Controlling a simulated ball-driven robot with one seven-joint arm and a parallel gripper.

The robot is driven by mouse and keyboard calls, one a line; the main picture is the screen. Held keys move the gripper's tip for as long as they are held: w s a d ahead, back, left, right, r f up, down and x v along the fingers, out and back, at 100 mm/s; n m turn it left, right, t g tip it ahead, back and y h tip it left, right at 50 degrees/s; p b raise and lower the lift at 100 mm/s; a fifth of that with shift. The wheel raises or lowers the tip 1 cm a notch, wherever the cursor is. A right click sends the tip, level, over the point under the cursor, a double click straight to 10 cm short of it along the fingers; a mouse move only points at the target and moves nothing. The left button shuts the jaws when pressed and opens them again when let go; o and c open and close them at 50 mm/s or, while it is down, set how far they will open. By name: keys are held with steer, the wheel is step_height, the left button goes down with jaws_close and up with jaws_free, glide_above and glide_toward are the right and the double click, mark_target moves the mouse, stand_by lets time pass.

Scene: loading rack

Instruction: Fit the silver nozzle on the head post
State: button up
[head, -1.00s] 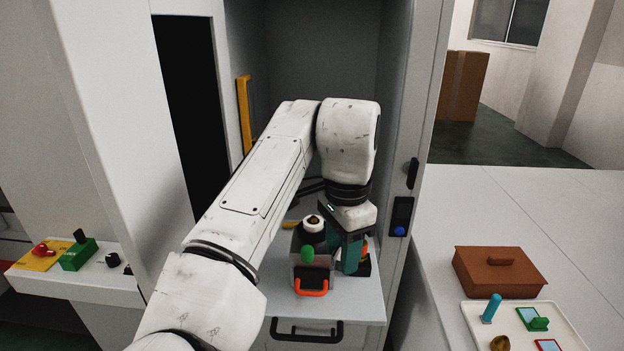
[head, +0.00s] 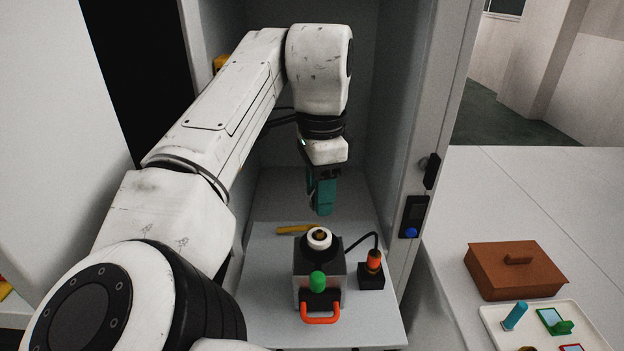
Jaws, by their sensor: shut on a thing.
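My gripper (head: 322,198) hangs with teal fingers pointing down, above and behind the grey and black machine (head: 303,290). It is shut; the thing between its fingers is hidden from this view. No silver nozzle shows anywhere else in view. On top of the machine is a white ring with a brass-coloured centre (head: 319,238), which looks like the head post. The fingers are apart from it. A green knob (head: 317,281) and an orange handle (head: 320,317) are on the machine's front.
Right of the machine, a black block (head: 371,277) holds an orange and brass piece with a black cable. A yellow bar (head: 298,230) lies behind the machine. Cabinet walls enclose both sides. A brown box (head: 515,270) and a white tray (head: 487,316) stand on the right table.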

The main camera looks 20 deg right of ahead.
mark_target(318, 231)
steer(key=shift+r+p, duration=0.2)
steer(key=shift+p, duration=0.5)
steer(key=shift+f+b, duration=0.9)
steer(key=shift+f, duration=1.55)
steer(key=shift+f+b, duration=0.35)
steer(key=shift+f, duration=0.7)
steer(key=o, duration=1.1)
step_height(318, 231, up, 11)
steer(key=shift+f+b, duration=0.1)
steer(key=shift+b, duration=0.5)
